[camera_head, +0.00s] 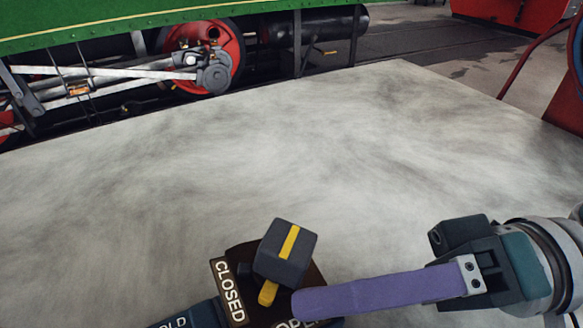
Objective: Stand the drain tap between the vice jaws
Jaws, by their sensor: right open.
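My right gripper (312,301) comes in from the lower right. One long purple finger shows side-on, pointing left, and a second finger cannot be made out. Its tip overlaps a dark brown block lettered CLOSED (229,292) and, partly hidden, OPEN. On that block stands a dark grey cube-like head with a yellow stripe (286,254) and a yellow pointer (268,293) below it. I cannot tell for sure whether this is the drain tap, nor whether the finger touches it. No vice jaws can be clearly made out. My left gripper is not in view.
A dark blue piece with cut-off lettering (203,314) lies at the bottom edge. The pale, smudged surface (300,150) is otherwise clear. A red frame (535,52) rises at the right.

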